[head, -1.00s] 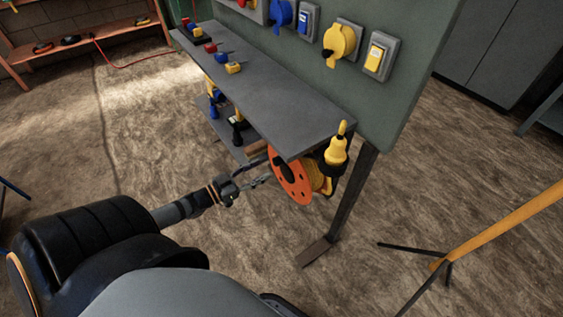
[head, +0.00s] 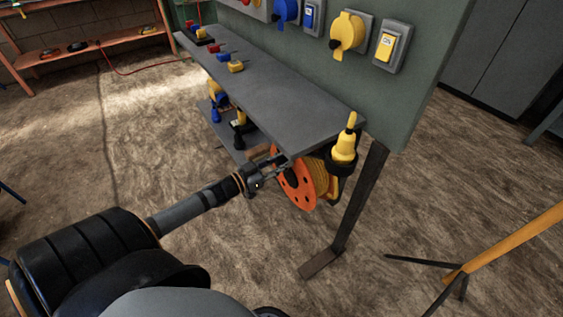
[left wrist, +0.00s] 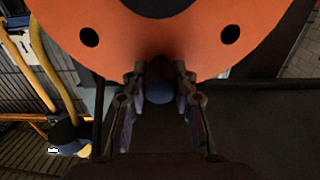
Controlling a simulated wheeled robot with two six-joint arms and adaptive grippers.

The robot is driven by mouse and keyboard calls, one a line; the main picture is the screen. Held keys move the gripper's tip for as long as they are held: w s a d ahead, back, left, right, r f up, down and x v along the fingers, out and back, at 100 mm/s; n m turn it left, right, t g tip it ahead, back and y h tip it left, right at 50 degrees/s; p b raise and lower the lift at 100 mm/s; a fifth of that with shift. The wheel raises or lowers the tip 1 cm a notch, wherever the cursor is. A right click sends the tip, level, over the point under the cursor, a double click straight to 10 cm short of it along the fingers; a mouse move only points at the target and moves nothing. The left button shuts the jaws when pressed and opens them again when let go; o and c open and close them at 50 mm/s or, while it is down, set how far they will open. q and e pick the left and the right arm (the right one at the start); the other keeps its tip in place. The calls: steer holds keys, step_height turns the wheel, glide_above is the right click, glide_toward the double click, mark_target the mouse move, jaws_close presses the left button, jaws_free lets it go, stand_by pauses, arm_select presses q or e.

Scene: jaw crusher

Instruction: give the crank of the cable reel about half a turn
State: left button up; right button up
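The cable reel (head: 298,186) has an orange disc with dark holes and yellow cable, and sits under the right end of the grey shelf. My left gripper (head: 272,172) is at the disc's left side. In the left wrist view, the orange disc (left wrist: 160,50) fills the top. There my left gripper (left wrist: 160,88) is open, its two fingers pointing at the disc. A dark bluish round knob (left wrist: 159,93) shows between the fingers, with small gaps at its sides; it may be the crank's handle. The crank arm is not clear in either view. My right gripper is not in view.
The grey shelf (head: 270,90) overhangs close above my gripper. A yellow connector (head: 346,142) hangs beside the reel, near a dark table leg (head: 358,205). An orange stand (head: 510,238) is at the right. The floor in front is free.

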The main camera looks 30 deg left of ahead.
arm_select(q)
jaws_close()
